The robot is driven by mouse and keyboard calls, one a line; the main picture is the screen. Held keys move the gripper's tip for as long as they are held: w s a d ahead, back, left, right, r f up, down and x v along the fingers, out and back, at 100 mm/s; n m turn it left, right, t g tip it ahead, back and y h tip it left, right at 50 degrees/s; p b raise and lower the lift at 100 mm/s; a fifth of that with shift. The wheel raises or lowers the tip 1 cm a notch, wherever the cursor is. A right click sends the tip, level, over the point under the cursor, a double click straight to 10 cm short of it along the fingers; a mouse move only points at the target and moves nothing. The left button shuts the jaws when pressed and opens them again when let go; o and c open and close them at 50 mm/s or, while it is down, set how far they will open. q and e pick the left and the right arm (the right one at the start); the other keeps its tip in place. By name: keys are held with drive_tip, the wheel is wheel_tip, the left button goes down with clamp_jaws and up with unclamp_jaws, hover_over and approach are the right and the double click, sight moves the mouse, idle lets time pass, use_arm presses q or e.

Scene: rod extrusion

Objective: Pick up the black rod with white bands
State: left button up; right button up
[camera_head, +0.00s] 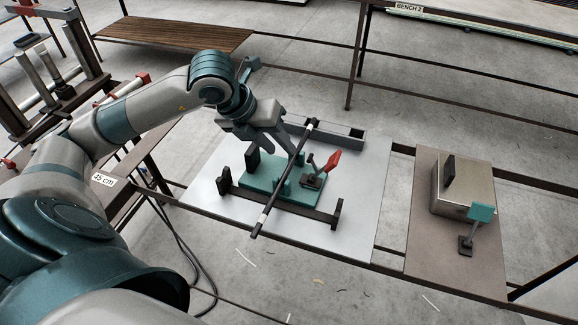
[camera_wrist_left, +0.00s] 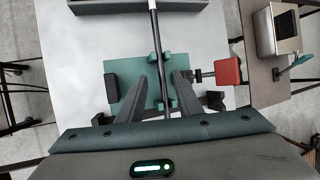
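The black rod with white bands (camera_head: 274,199) lies slantwise across a teal fixture (camera_head: 256,180) on a pale board. White bands show near both its ends in the head view. In the left wrist view the rod (camera_wrist_left: 157,45) runs down the middle of the picture. My left gripper (camera_head: 279,150) is above the fixture, by the rod's upper half. In the left wrist view my left gripper (camera_wrist_left: 169,80) is open, with the rod passing between its two fingers in the picture. I cannot tell how far the fingertips are above the rod. My right gripper is not in view.
A red-handled clamp (camera_head: 330,162) stands close to the rod's right side. A metal box (camera_head: 462,190) and a teal-handled lever (camera_head: 480,212) are on a brown board at right. The pale board's right side is clear.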

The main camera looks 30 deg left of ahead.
sight(292, 160)
use_arm(q)
drive_tip(key=shift+p+x, duration=0.8)
drive_tip(key=p+x, duration=0.1)
drive_tip(key=x, duration=0.2)
drive_tip(key=shift+d, duration=0.1)
drive_tip(key=shift+w+f, duration=0.2)
drive_tip(key=shift+f, duration=0.05)
drive_tip(key=shift+c, duration=0.3)
clamp_jaws()
